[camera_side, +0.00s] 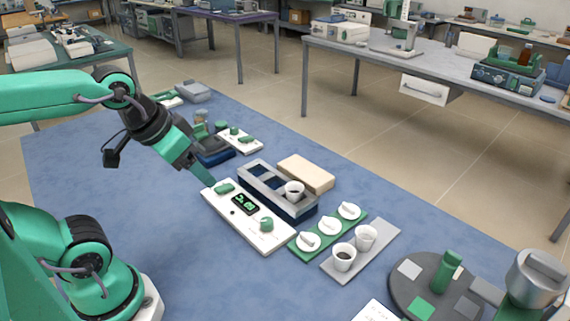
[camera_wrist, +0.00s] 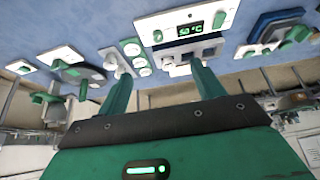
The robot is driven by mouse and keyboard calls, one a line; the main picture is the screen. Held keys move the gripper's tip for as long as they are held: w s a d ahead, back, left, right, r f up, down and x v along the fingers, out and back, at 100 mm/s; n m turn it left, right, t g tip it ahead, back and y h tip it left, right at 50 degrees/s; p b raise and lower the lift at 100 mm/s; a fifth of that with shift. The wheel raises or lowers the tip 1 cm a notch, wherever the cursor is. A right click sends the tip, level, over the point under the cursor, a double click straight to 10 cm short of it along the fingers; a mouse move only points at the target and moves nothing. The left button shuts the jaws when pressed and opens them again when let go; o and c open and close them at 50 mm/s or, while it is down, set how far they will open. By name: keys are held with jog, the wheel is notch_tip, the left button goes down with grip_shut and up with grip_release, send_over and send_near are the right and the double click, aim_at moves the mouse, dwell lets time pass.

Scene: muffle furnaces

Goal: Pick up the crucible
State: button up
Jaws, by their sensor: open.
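Three white crucibles show in the side view. One crucible (camera_side: 294,190) with dark contents stands in the right end of a grey block with dark blue slots (camera_side: 262,189). Two more, a dark-filled crucible (camera_side: 343,258) and another crucible (camera_side: 366,236), stand upright on a grey plate (camera_side: 385,246). My gripper (camera_side: 206,180) points down beside the left end of the block, above the white control panel (camera_side: 262,235), apart from all the crucibles. In the wrist view my gripper (camera_wrist: 160,70) has its two green fingers spread, with nothing held between them.
A green strip with several white lids (camera_side: 329,226) lies between the panel and the grey plate. A beige slab (camera_side: 306,173) lies behind the block. A dark round plate (camera_side: 409,272) with a green bottle stands at right. The blue mat's front is mostly clear.

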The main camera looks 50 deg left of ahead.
jog(key=shift+w, duration=0.1)
jog(key=n+g, duration=0.5)
jog(key=g, duration=0.1)
send_over(294, 185)
jog(key=s+d, duration=0.2)
notch_tip(294, 185, down, 11)
jog(key=shift+w+f, duration=0.15)
jog(key=shift+f, duration=1)
jog(key=shift+a+f, duration=0.15)
jog(key=shift+f, duration=2.45)
